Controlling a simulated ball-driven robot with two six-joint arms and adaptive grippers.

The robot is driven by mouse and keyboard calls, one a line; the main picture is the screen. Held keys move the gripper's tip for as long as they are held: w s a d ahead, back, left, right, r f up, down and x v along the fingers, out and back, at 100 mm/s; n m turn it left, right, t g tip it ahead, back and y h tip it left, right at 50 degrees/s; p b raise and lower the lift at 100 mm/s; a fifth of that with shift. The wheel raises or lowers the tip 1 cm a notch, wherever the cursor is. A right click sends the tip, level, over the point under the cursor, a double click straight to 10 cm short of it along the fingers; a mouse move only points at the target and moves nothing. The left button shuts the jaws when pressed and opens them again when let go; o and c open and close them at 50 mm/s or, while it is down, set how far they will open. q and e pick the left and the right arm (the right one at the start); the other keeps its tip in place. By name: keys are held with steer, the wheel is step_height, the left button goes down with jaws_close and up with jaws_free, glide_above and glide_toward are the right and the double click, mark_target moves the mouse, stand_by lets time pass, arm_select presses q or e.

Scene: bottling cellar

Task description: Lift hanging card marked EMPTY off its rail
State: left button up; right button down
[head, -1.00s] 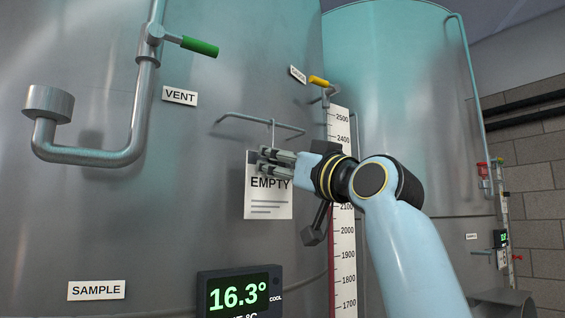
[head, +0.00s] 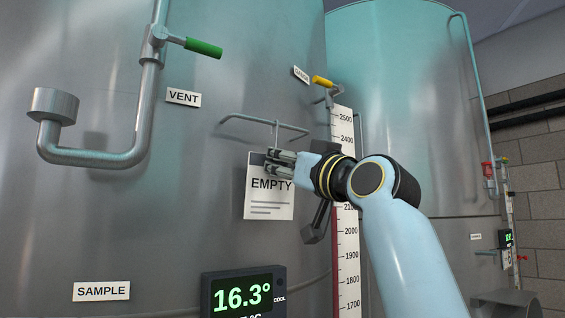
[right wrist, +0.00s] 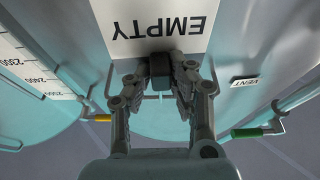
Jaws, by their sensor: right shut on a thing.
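The white card marked EMPTY (head: 268,205) hangs upright against the tank, below its thin rail (head: 265,122), with a hanger wire (head: 276,133) running up to the rail. My right gripper (head: 273,161) is at the card's dark top edge and is shut on it. In the right wrist view the card (right wrist: 170,22) appears upside down, with the dark clip (right wrist: 160,68) at its top between the fingers of my right gripper (right wrist: 160,72). The part of the card behind the fingers is hidden. My left gripper does not show.
A green-handled vent valve (head: 203,48) and a bent pipe (head: 95,157) stick out at the left. A yellow handle (head: 321,81) and a level scale (head: 346,245) are close by on the right. A temperature display (head: 243,296) sits below the card.

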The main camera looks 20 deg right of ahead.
steer(key=shift+r, duration=0.1)
stand_by(0.3)
steer(key=shift+r+p, duration=1.45)
steer(key=shift+r, duration=0.2)
steer(key=shift+s, duration=0.15)
steer(key=shift+s+d, duration=0.25)
steer(key=shift+s, duration=0.25)
steer(key=shift+s+d, duration=0.2)
steer(key=shift+s, duration=0.3)
steer(key=s+d, duration=0.2)
steer(key=s, duration=0.5)
steer(key=shift+d, duration=0.3)
steer(key=shift+f, duration=0.1)
